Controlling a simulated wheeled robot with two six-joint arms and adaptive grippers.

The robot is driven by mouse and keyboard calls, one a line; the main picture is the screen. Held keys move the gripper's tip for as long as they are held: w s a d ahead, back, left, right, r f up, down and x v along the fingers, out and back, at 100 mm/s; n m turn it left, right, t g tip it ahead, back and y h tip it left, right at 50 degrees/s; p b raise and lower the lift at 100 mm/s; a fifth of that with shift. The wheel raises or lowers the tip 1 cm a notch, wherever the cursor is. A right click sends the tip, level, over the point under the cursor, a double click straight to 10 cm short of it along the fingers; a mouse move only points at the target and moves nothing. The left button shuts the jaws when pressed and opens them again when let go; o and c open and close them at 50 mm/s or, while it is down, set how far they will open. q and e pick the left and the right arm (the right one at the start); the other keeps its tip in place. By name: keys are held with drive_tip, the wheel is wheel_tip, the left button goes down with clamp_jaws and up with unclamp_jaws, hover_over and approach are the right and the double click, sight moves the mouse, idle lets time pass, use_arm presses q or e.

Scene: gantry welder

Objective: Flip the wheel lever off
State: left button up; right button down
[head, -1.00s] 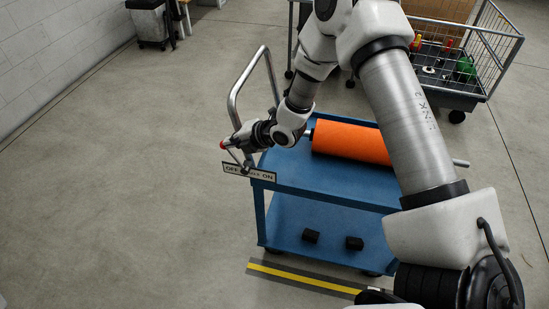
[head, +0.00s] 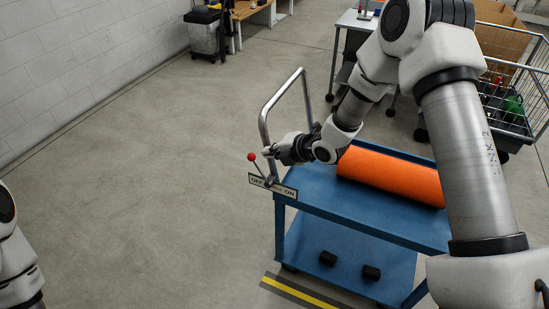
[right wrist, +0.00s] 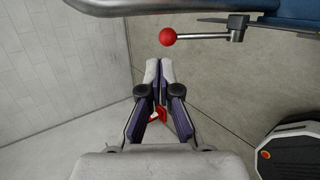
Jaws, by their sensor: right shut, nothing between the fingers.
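The wheel lever has a red ball knob (head: 251,156) on a thin metal rod. It rises from the OFF/ON label plate (head: 285,192) at the left corner of the blue cart and leans toward the OFF side. The plate's middle word is partly hidden by the rod. My right gripper (head: 268,152) is shut and empty, just right of the knob in the head view. In the right wrist view its closed fingertips (right wrist: 160,65) point toward the red knob (right wrist: 168,36), with a gap in the picture. My left gripper is out of view.
The blue cart (head: 340,218) carries an orange roll (head: 392,175) on top and two black blocks (head: 350,265) below. Its bent metal handle (head: 264,125) rises close beside my right gripper. A wire basket trolley (head: 520,90) stands behind right. Floor left of the cart is clear.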

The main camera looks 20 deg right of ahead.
drive_tip(key=r+v, duration=0.1)
drive_tip(key=v, duration=0.7)
drive_tip(key=s+a+f+m+g+h, duration=0.1)
drive_tip(key=s+a+f+m+g, duration=0.2)
drive_tip(key=s+f, duration=0.65)
drive_tip(key=s+a+f+g+h, duration=0.1)
drive_tip(key=s+a+f+g, duration=0.25)
drive_tip(key=s+f, duration=0.65)
drive_tip(key=s+d+f+m+g+h, duration=0.1)
drive_tip(key=s+f+m, duration=0.2)
drive_tip(key=m, duration=0.8)
drive_tip(key=s+d+f+m+g+h, duration=0.2)
drive_tip(key=s+f+m, duration=0.2)
drive_tip(key=s+m, duration=0.4)
drive_tip(key=m, duration=0.3)
drive_tip(key=shift+m+p, duration=0.3)
drive_tip(key=shift+p, duration=0.1)
